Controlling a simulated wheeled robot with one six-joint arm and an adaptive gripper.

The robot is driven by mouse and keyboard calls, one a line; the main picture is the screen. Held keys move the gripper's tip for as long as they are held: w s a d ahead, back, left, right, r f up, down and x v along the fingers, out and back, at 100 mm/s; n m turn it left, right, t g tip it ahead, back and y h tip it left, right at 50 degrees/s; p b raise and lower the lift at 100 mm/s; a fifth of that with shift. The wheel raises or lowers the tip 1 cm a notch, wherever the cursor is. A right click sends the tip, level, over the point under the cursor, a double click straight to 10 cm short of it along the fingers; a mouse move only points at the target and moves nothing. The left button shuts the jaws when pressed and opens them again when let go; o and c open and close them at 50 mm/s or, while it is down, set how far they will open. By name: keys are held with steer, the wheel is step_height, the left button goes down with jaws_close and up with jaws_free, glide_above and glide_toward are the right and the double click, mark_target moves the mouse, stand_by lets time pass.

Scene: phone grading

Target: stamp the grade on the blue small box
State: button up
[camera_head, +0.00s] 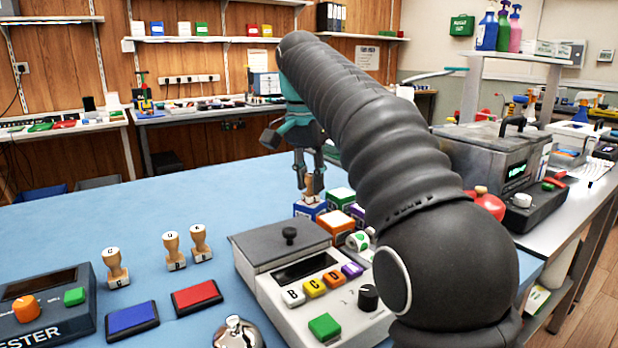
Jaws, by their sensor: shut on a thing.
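My gripper (309,183) is shut on a wooden-handled stamp (309,190) and points straight down. The stamp is upright, directly over the blue small box (305,210). I cannot tell whether its base touches the box's top. The box sits on the blue table mat behind the grey machine, its right side partly hidden by the orange box. Three more wooden stamps stand upright at the left: one nearer (115,268), one in the middle (174,251) and one at right (200,243). A blue ink pad (132,319) and a red ink pad (196,297) lie in front of them.
An orange box (337,224), a green box (341,198) and a purple box (357,214) crowd the blue one. The grey machine (283,245) with coloured lettered buttons stands in front. A tester (45,305) and a bell (238,333) are nearer. The mat's far left is clear.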

steer(key=shift+r+p, duration=1.2)
steer(key=shift+r, duration=2.25)
